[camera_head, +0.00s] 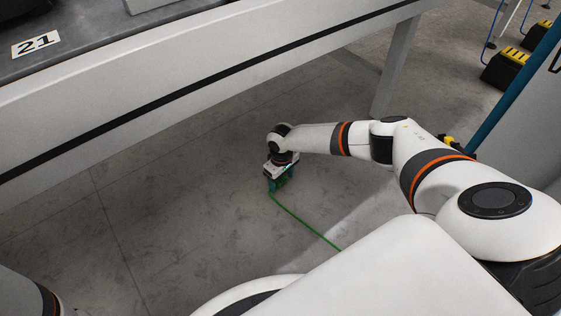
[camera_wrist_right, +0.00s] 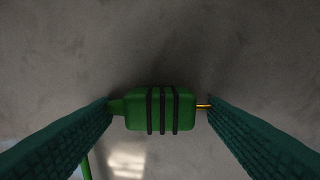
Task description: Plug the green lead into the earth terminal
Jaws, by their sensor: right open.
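The green lead's plug (camera_wrist_right: 138,122) lies crosswise between my right gripper's fingers in the right wrist view. It has dark bands around its body and a gold pin (camera_wrist_right: 203,106) pointing right, close to the right fingertip. My right gripper (camera_head: 279,184) is open and points down, low near the floor. Its teal fingers (camera_wrist_right: 160,106) stand at either end of the plug; whether they touch it I cannot tell. The green cable (camera_head: 308,229) runs from the gripper toward the lower right, then passes behind my own body. I see no earth terminal in either view. My left gripper is out of view.
A grey-topped bench (camera_head: 110,52) with a pale front crosses the upper left, marked by a "21" label (camera_head: 36,44). Its leg (camera_head: 394,68) stands beyond my right arm. The grey floor (camera_head: 165,215) left of my gripper is clear.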

